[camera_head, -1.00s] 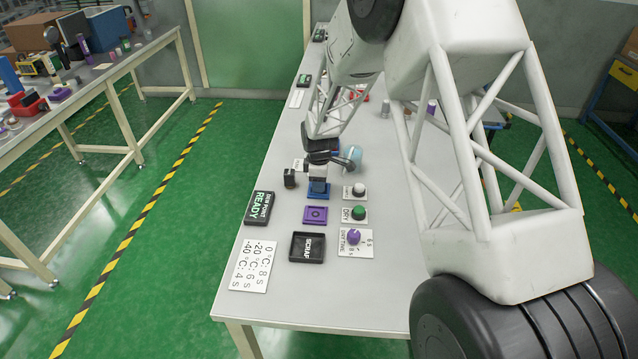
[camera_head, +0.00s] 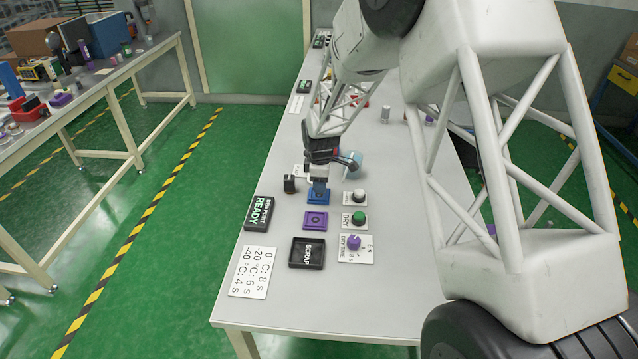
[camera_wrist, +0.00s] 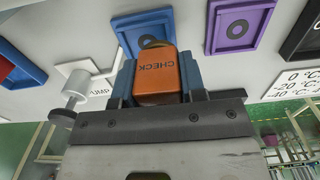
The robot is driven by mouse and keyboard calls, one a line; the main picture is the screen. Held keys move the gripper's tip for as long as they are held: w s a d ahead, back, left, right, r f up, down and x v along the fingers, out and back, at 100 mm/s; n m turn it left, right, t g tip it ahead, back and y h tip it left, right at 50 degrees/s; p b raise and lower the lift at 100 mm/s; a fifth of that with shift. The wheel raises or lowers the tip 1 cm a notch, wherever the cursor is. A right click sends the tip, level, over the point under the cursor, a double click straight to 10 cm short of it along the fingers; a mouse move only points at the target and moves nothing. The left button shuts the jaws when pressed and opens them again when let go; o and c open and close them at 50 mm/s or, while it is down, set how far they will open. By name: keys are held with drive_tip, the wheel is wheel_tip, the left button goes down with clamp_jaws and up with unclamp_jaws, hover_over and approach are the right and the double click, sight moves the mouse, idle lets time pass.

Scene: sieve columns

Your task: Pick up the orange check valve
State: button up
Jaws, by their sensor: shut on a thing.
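The orange check valve (camera_wrist: 157,78), a block with "CHECK" printed on its side, is between the two blue-grey fingers of my gripper (camera_wrist: 156,88) in the wrist view. My gripper is shut on it. A round dark and yellowish end of the valve points toward the blue square pad (camera_wrist: 125,28). In the head view my gripper (camera_head: 320,183) is over the blue pad (camera_head: 318,197), and the valve is not clearly visible there. I cannot tell how large the gap between valve and pad is.
White, green and purple controls (camera_head: 354,241) line the right. A READY sign (camera_head: 259,213) lies at the left edge.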

drive_tip(key=s+d, duration=0.1)
drive_tip(key=s, duration=0.3)
drive_tip(key=s+d+r, duration=0.1)
drive_tip(key=s+d, duration=0.1)
drive_tip(key=s, duration=0.3)
drive_tip(key=s+d, duration=0.1)
drive_tip(key=s, duration=0.3)
drive_tip(key=shift+s+d+r, duration=0.25)
drive_tip(key=shift+w, duration=0.1)
idle(0.4)
